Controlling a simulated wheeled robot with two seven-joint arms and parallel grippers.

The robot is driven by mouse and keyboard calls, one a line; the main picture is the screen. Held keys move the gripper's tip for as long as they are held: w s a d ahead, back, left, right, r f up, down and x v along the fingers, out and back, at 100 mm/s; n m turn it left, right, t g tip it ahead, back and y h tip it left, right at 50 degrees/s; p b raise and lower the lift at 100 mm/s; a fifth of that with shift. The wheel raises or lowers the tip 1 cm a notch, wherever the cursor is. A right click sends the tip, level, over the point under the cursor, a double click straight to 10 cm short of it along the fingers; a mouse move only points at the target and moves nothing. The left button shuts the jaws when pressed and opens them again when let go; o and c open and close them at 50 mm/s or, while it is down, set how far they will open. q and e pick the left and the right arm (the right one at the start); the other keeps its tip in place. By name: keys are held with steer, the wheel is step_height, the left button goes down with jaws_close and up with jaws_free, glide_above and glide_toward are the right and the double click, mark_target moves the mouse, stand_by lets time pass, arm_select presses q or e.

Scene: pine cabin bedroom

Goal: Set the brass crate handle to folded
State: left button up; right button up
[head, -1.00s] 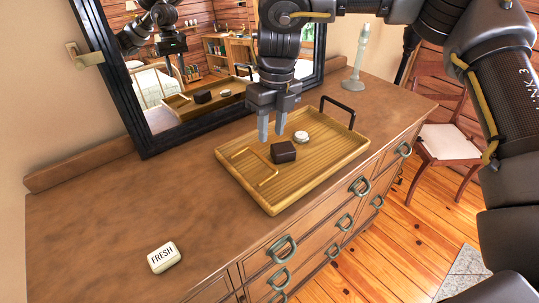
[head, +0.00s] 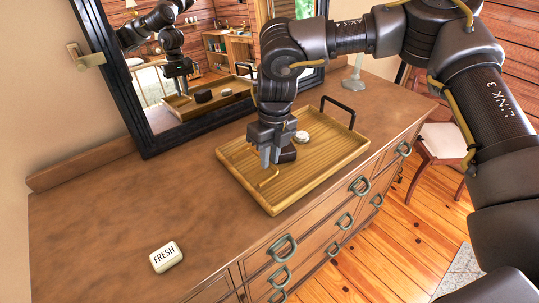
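The wooden crate (head: 311,187) is a shallow tray on the dresser top. Its brass handle (head: 268,181) is at the left end, leaning inward over the tray floor. My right gripper (head: 270,160) points down over the handle's inner bar and hides part of it. Whether the fingers touch the bar, and whether they are open or shut, I cannot tell. The black handle (head: 339,104) at the crate's far right end stands up. My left gripper is not in view.
A dark block (head: 287,154) sits in the crate, partly behind my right gripper. A pale round item (head: 301,137) is beside it. A FRESH soap bar (head: 166,257) lies on the clear left part of the dresser (head: 110,215). A framed mirror (head: 140,140) stands behind.

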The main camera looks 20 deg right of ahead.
jaws_close()
steer(key=shift+f, duration=0.1)
steer(key=shift+w+d+f+y, duration=0.1)
steer(key=shift+d+f+y, duration=0.1)
steer(key=shift+f+y, duration=0.3)
steer(key=shift+r, duration=0.2)
steer(key=shift+o, duration=2)
jaws_free()
steer(key=shift+r, duration=0.1)
